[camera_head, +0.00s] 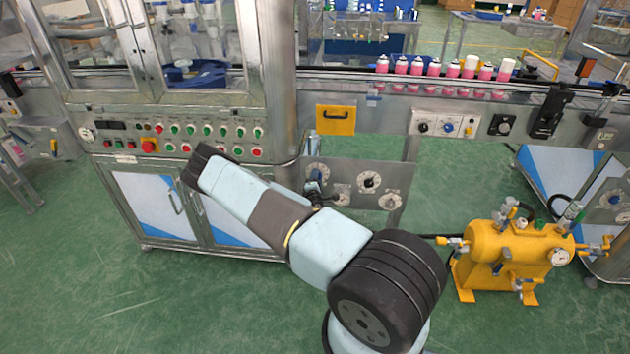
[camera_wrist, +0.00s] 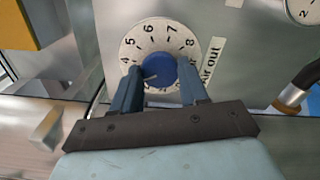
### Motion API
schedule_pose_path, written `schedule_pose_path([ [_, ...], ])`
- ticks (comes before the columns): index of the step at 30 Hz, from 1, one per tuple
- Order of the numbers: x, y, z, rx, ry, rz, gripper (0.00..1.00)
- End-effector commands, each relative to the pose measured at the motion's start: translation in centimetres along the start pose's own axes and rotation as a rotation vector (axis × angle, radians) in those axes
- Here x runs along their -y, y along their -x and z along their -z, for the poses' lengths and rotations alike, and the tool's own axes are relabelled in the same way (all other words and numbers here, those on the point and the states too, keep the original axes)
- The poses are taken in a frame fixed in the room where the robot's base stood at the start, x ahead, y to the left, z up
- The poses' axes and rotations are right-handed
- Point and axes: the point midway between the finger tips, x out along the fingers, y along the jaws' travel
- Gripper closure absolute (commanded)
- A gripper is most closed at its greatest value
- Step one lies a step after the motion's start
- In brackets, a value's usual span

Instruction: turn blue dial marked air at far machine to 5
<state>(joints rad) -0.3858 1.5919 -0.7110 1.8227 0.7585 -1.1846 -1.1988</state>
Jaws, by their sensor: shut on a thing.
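The blue dial (camera_wrist: 158,70) sits on a round white scale plate (camera_wrist: 133,52) on a grey metal panel. In the wrist view the numbers 4 to 8 show, with a label reading "Air out" (camera_wrist: 211,62) beside them. A pale mark on the dial points to the lower left, below the 4; the number there is hidden by a finger. My gripper (camera_wrist: 160,90) has one finger on each side of the dial and is shut on it. In the head view the scale plate (camera_head: 318,171) shows just above my gripper (camera_head: 315,184), partly covered by it.
More dials (camera_head: 369,182) are on the same panel, to the right. A yellow handled plate (camera_head: 335,119) is above. A conveyor with several pink cans (camera_head: 435,69) runs behind. A yellow tank unit (camera_head: 515,258) stands on the floor at right.

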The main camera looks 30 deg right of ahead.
Motion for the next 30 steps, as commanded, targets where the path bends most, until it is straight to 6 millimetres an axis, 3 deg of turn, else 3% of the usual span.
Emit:
schedule_pose_path([
  [30,0.34,-0.03,-0.04,0.004,-0.919,0.004,0.87],
])
